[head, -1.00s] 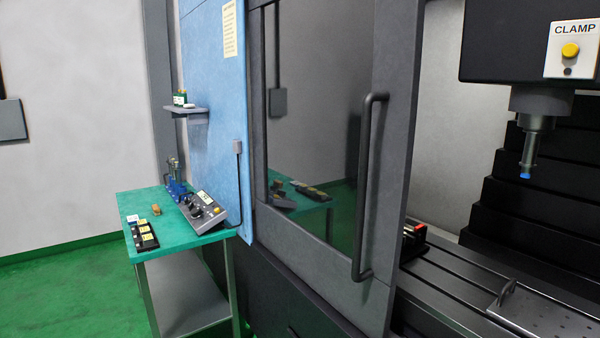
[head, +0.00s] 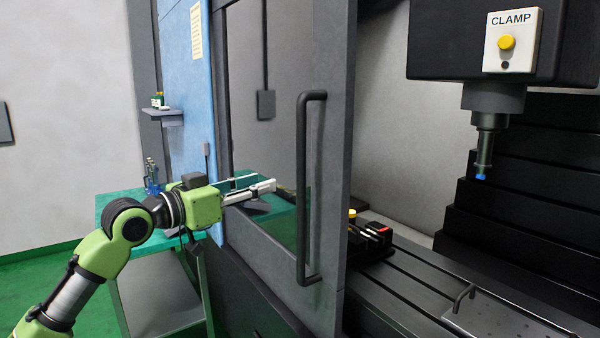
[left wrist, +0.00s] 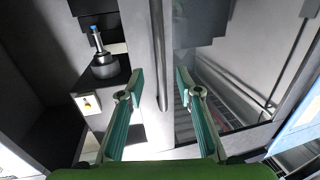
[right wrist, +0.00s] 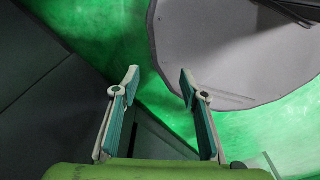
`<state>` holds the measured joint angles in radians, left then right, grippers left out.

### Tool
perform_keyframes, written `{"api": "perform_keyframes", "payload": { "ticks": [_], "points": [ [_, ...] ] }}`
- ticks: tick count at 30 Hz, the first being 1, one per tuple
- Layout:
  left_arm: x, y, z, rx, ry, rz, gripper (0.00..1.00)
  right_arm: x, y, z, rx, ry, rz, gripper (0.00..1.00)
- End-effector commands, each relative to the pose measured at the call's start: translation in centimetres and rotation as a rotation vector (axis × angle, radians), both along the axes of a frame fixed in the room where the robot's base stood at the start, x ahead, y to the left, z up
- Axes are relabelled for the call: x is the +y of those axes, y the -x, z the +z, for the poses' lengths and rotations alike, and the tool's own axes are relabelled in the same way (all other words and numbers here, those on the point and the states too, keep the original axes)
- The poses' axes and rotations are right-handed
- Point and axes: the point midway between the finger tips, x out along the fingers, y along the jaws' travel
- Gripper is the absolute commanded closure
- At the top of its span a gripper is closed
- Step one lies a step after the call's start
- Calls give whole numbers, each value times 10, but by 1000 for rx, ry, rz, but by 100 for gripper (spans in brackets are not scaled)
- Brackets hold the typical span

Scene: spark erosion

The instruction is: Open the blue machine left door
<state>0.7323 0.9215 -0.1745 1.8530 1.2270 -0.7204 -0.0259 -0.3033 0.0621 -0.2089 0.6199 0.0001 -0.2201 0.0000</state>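The blue machine's left door (head: 334,150) is a grey-framed panel with a dark window. Its long black vertical handle (head: 302,190) is near the door's right edge. The door covers the left part of the opening; the right part is uncovered. My left gripper (head: 274,184) is in front of the window, left of the handle in the head view. In the left wrist view its fingers (left wrist: 157,90) are spread and empty. The handle (left wrist: 162,60) shows beyond and between them, apparently untouched. My right gripper (right wrist: 158,82) is open and empty; the head view does not show it.
A green-topped table (head: 110,205) stands left of the machine, behind my left arm. The machine bed (head: 420,290) and hanging spindle (head: 485,140) are at the right. Green floor (right wrist: 130,35) and a pale rounded surface (right wrist: 235,45) show below my right gripper.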

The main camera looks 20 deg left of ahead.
Motion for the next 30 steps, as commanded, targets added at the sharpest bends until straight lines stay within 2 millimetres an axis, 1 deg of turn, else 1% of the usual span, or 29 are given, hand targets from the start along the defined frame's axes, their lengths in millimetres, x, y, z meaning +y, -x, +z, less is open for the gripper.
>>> {"api": "perform_keyframes", "payload": {
  "ticks": [2, 5, 8, 12, 18, 24, 30],
  "points": [
    [-5, -6, 4, -1, 3, -5, 68, -8, 0, 6, 0, 9, 1, 60],
    [-12, -20, 6, -1, 5, -5, 68, -19, -1, 15, -1, 21, 0, 60],
    [-21, -39, 7, 0, 6, -4, 68, -26, -2, 25, -2, 29, -3, 60],
    [-35, -67, 7, 1, 6, -3, 68, -27, -3, 39, -4, 31, -5, 60],
    [-52, -100, 5, 1, 3, -3, 68, -24, -3, 53, -4, 26, -5, 60],
    [-60, -117, 3, 0, 2, -2, 68, -13, -3, 58, -4, 15, -5, 60],
    [-61, -121, 1, -1, 0, -1, 68, -9, -3, 59, -4, 10, -3, 60]
  ]
}}
